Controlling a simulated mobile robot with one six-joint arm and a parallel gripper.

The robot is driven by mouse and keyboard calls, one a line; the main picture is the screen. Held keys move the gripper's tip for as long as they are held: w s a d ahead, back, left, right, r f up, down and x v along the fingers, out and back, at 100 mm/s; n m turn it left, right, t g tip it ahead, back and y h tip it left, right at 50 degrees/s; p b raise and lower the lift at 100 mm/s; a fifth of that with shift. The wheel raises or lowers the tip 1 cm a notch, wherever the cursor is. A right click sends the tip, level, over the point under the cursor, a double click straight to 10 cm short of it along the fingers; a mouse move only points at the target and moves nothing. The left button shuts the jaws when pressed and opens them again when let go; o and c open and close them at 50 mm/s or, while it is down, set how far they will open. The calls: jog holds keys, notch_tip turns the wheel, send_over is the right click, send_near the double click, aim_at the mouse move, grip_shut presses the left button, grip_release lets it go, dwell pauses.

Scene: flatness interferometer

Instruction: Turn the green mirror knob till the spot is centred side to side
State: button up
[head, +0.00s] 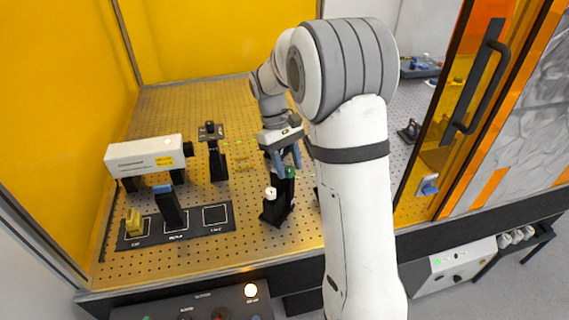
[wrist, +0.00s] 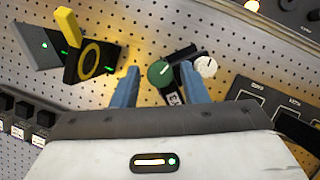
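The green knob (wrist: 160,74) shows in the wrist view between the two blue fingers of my gripper (wrist: 160,68). The fingers are open, with a visible gap on each side of the knob. A white knob (wrist: 205,67) sits just right of the right finger on the same dark mount. In the head view my gripper (head: 288,160) points down over the mount (head: 276,212), with the green knob (head: 290,172) by its fingertips and the white knob (head: 271,193) lower left. In the wrist view a small green spot shows on a black plate with a yellow ring (wrist: 90,57), near its right edge.
A white laser box (head: 145,157) and a black post holder (head: 217,160) stand left on the perforated bench. A dark tray (head: 135,238) holds a yellow part and a blue-topped part; one marked slot is empty. An orange door (head: 475,80) stands at right.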

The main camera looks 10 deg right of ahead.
jog(key=shift+o, duration=0.6)
jog(key=shift+r, duration=0.1)
jog(key=b+v, duration=0.1)
jog(key=v, duration=0.6)
jog(key=shift+w+r, duration=0.2)
jog(key=shift+r, duration=0.05)
jog(key=shift+a, duration=0.1)
notch_tip(320, 180, up, 11)
jog(key=p, duration=0.7)
jog(key=shift+s, duration=0.1)
dwell(0.8)
